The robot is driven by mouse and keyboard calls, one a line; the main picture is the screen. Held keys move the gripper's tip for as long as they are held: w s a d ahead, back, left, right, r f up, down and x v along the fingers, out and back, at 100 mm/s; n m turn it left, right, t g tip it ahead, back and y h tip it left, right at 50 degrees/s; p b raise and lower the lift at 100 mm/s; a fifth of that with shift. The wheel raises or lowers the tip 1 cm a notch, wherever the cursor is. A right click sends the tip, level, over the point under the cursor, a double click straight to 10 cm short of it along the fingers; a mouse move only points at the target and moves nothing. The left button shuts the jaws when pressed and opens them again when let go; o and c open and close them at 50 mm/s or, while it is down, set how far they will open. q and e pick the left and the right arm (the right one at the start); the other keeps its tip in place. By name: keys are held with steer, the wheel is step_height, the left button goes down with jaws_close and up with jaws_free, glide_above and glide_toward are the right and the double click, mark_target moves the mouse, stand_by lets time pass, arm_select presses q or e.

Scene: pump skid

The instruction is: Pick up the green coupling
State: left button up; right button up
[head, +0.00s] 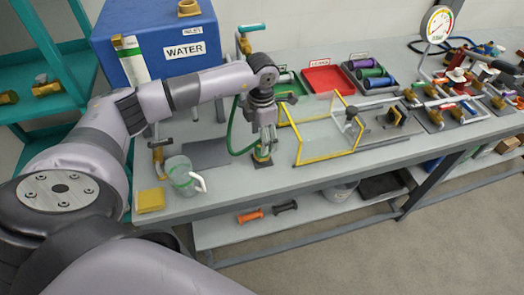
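Several coloured cylinders lie side by side at the back of the bench, right of the red tray. My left gripper (264,141) points down over the bench, left of the clear guard and well to the left of the green cylinder. A brass fitting with a green base (262,156) is just below it. The fingers are too small and dark to tell if they are open or touching it. My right gripper is not in view.
A clear guard with a yellow frame (326,155) stands between my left gripper and the cylinders. A red tray (328,79), a blue water tank (160,45), a clear jug (180,176) and a yellow sponge (150,200) are on the bench. Valves and pipes crowd the right.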

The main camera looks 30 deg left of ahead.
arm_select(q)
steer(key=shift+w+f+p, duration=0.2)
steer(key=shift+f+p, duration=0.3)
steer(key=shift+f, duration=1.35)
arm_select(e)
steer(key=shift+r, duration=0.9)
arm_select(q)
steer(key=shift+c, duration=0.6)
steer(key=c, duration=1.3)
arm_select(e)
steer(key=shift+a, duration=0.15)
arm_select(q)
steer(key=shift+r, duration=0.15)
steer(key=shift+w+r, duration=0.1)
steer(key=shift+r, duration=0.5)
steer(key=shift+r+b, duration=2.5)
steer(key=shift+r, duration=6.85)
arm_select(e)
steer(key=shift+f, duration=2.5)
